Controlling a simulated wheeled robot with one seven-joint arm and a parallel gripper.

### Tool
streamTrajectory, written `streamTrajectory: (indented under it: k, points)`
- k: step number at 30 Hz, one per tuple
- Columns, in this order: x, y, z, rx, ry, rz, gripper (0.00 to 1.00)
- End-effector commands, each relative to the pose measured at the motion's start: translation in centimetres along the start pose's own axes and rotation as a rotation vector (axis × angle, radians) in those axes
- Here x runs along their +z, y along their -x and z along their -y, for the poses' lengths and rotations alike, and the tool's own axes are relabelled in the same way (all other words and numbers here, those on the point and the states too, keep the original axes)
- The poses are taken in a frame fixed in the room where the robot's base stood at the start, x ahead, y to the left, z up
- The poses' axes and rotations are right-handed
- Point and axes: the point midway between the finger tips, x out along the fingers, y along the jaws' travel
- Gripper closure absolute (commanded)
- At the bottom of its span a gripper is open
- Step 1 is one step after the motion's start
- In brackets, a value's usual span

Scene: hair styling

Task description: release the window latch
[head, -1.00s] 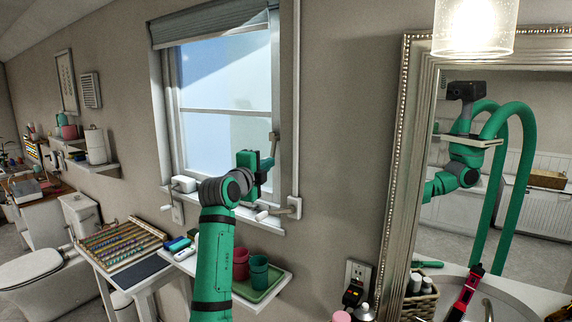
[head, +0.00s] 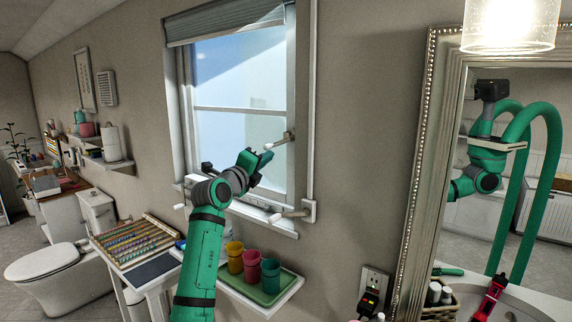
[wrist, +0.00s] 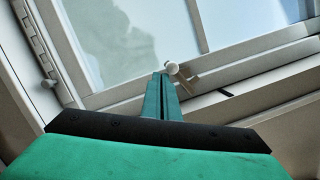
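The window (head: 240,125) has a pale latch handle (head: 280,141) on the right side of its frame, ending in a round knob. The handle sticks out to the left. My gripper (head: 264,159) is just below the knob in the head view. In the wrist view, the two green fingers (wrist: 164,92) lie close together and look shut.
A second pale handle (head: 286,215) sits low at the right end of the sill. Below the window, a green tray (head: 262,292) holds yellow, red and teal cups. A framed mirror (head: 425,150) stands to the right. A hinge (wrist: 35,35) shows in the wrist view.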

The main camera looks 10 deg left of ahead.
Motion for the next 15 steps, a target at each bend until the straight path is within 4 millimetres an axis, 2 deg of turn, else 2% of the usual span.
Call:
streamTrajectory:
  k: [15]
  points:
    - [1.1,-0.7,1.5,-0.006,0.003,-0.012,1.00]
